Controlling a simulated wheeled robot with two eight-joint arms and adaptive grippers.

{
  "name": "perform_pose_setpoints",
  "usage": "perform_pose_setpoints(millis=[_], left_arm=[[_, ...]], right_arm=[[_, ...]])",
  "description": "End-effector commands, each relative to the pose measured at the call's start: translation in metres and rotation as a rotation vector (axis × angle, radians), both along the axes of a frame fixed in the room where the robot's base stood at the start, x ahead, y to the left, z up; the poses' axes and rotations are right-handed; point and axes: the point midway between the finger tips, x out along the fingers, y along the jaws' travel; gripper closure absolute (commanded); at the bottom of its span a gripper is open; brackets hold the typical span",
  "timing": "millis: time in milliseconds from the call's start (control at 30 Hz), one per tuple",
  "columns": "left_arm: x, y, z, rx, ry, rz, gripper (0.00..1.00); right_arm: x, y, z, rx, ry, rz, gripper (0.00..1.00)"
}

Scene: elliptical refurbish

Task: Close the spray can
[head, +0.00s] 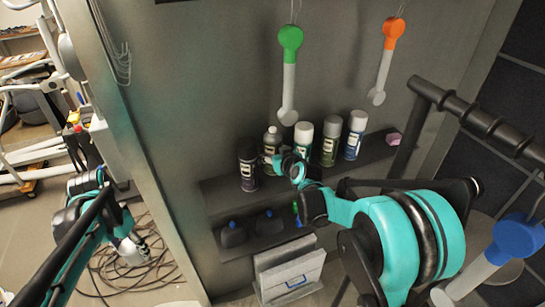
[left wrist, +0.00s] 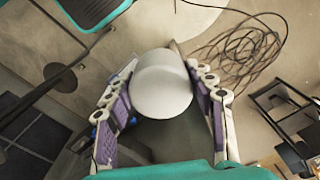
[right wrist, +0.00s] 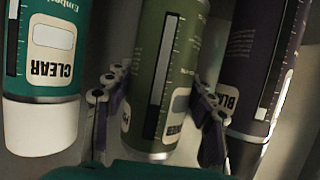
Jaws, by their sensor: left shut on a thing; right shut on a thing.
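The uncapped olive spray can (right wrist: 165,60) stands on the shelf between a black can and a white-capped teal can. Its bare silver top (head: 271,137) shows in the head view, with its lower body partly hidden by my right gripper (head: 286,163). In the right wrist view, the can appears upside down between the fingers, and that gripper is shut on it. My left gripper (head: 137,246) is low at the left, away from the shelf. In the left wrist view, it is shut on a white cap (left wrist: 163,85), with a finger on each side.
The black can (head: 248,168), teal can (right wrist: 45,70), another olive can (head: 330,141) and blue-labelled can (head: 354,136) crowd the upper shelf (head: 222,187). A wall edge (head: 140,140) stands between my left gripper and the shelf. Cables (head: 125,275) lie on the floor.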

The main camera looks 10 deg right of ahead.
Motion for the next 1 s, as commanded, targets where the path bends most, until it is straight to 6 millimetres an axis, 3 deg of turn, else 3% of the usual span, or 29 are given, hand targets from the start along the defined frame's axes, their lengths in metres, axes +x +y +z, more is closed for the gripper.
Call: perform_pose_setpoints(millis=[100,200,800,1000], left_arm=[[0.000,0.000,0.008,0.000,0.000,0.000,0.57],[0.000,0.000,0.011,0.000,0.000,0.000,0.57],[0.000,0.000,0.021,0.000,0.000,0.000,0.57],[0.000,0.000,0.024,0.000,0.000,0.000,0.57]], right_arm=[[0.000,0.000,0.026,0.000,-0.001,0.000,0.95],[-0.006,-0.001,0.039,0.001,0.000,-0.001,0.95],[-0.142,-0.028,0.036,0.000,0.000,-0.002,0.95],[-0.173,-0.034,0.036,0.000,-0.001,-0.002,0.95]])
